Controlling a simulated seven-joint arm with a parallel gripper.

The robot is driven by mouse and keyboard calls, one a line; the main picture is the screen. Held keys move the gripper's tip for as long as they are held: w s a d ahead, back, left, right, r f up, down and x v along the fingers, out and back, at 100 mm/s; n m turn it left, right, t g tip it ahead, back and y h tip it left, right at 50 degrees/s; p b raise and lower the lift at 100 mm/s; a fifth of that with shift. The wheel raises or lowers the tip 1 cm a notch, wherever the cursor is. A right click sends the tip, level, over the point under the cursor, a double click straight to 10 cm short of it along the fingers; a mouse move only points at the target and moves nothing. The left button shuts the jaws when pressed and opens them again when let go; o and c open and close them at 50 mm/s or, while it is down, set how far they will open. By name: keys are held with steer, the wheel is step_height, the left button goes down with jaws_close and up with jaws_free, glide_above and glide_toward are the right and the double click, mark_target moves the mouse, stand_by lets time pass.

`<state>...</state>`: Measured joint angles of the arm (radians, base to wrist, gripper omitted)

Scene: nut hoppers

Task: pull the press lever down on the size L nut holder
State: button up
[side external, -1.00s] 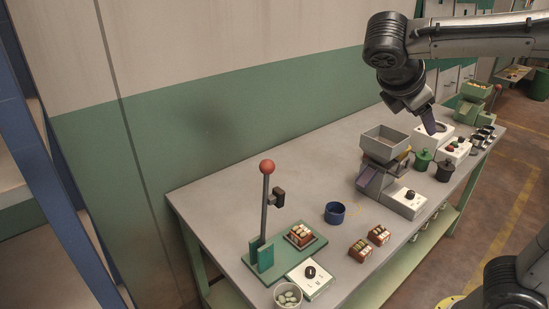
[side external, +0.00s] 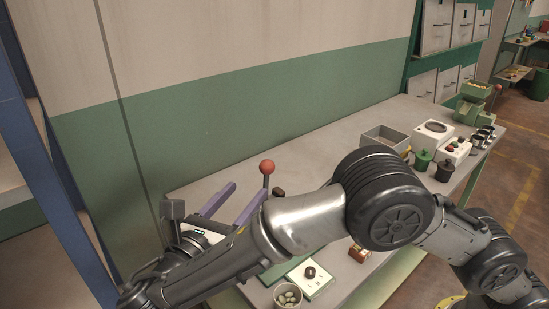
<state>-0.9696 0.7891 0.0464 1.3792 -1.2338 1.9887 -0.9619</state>
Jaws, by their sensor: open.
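The press lever has a red ball knob (side external: 267,167) on top of an upright dark rod, with a small dark block beside it. My gripper (side external: 248,189) is open, its two purple fingers apart and pointing toward the lever. The fingertips are close to the rod just below the knob; I cannot tell whether they touch it. The green base of the lever stand is mostly hidden behind my arm, with only a sliver (side external: 275,272) showing. A white box with a black knob (side external: 310,272) stands beside it. No size L marking is readable.
A bowl of greenish nuts (side external: 288,296) stands at the table's front edge. A grey hopper (side external: 386,138), green canisters (side external: 422,160) and a white device (side external: 433,134) stand farther right. My arm hides the middle of the table.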

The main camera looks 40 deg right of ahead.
steer(key=x, duration=1.3)
steer(key=shift+d, duration=0.25)
jaws_close()
stand_by(0.9)
